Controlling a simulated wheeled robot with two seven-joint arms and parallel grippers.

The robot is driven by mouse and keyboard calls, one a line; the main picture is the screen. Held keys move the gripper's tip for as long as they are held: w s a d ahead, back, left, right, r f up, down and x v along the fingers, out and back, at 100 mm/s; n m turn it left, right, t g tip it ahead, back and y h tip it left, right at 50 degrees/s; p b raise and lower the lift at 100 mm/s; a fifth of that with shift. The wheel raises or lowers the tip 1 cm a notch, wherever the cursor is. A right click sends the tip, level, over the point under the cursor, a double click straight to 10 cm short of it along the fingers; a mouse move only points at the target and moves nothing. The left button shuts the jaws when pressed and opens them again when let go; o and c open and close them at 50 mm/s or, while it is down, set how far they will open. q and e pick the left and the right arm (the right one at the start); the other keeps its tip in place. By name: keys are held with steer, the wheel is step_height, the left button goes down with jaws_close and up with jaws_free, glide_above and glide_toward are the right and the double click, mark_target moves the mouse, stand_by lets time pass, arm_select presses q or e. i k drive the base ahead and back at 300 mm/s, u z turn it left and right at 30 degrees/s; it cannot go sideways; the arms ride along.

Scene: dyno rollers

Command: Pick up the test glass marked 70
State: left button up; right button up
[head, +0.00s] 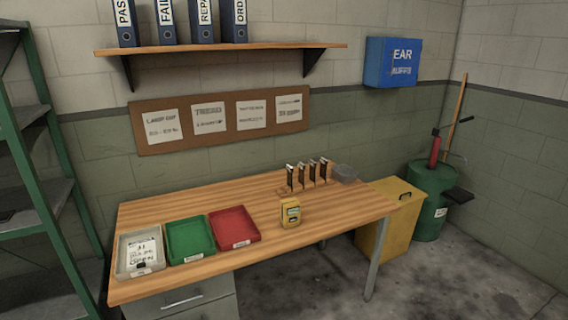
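A row of several small dark upright pieces (301,175) stands at the back right of the wooden table (255,262). They look like dark plates with pale edges, and may be the test glasses. Any numbers on them are too small to read, so I cannot tell which one is marked 70. A small yellow device (291,214) with a pale face stands in front of the row. Neither of my grippers is in view.
A white tray (121,268) with a written note, a green tray (189,238) and a red tray (233,227) line the table's left half. A yellow bin (391,222) stands right of the table; green shelving (30,165) stands left.

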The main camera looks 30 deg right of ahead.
mark_target(302, 167)
steer(key=u, duration=0.9)
steer(key=i, duration=1.25)
steer(key=z, duration=2.6)
